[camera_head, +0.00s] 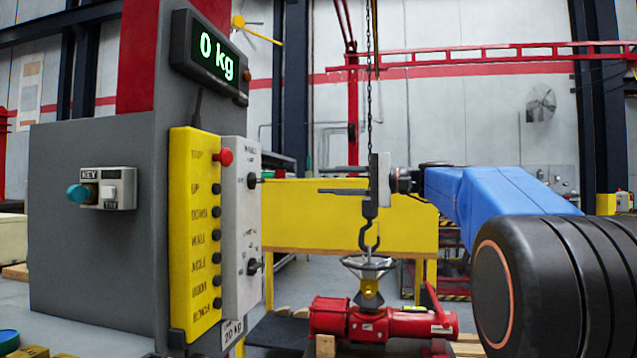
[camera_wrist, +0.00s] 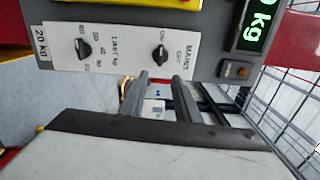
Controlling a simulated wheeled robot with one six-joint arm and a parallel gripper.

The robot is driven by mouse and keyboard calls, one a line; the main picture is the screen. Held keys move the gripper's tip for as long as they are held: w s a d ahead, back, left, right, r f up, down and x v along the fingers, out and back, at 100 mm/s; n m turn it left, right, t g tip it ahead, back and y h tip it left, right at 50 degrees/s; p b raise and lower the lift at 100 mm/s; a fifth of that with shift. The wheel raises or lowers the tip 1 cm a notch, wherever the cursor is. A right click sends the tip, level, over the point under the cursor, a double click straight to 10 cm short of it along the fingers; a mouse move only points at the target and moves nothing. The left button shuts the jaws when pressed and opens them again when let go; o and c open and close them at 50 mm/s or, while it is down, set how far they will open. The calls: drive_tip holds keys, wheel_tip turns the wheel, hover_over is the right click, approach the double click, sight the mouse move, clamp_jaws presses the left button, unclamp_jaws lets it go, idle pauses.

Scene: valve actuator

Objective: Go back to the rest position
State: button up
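My gripper (camera_head: 322,191) is in the middle of the head view, level, with its fingers pointing left toward the control column (camera_head: 90,240). In the wrist view its two fingers (camera_wrist: 161,78) stand apart with a gap and nothing between them. They are clear of the white panel (camera_head: 241,225), which carries two black knobs. In the wrist view this panel (camera_wrist: 110,50) shows turned sideways, with the mains knob (camera_wrist: 158,54) and the limit knob (camera_wrist: 84,48). The red valve actuator (camera_head: 380,322) stands low, below the hook (camera_head: 369,235).
A yellow button box (camera_head: 195,235) with a red button is on the column, under a display (camera_head: 210,58) reading 0 kg. A key switch (camera_head: 108,188) is on the left face. The hoist chain (camera_head: 369,90) hangs by my gripper in the picture. A yellow beam (camera_head: 320,215) lies behind.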

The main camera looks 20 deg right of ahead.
drive_tip(key=shift+s+d, duration=0.2)
idle(0.5)
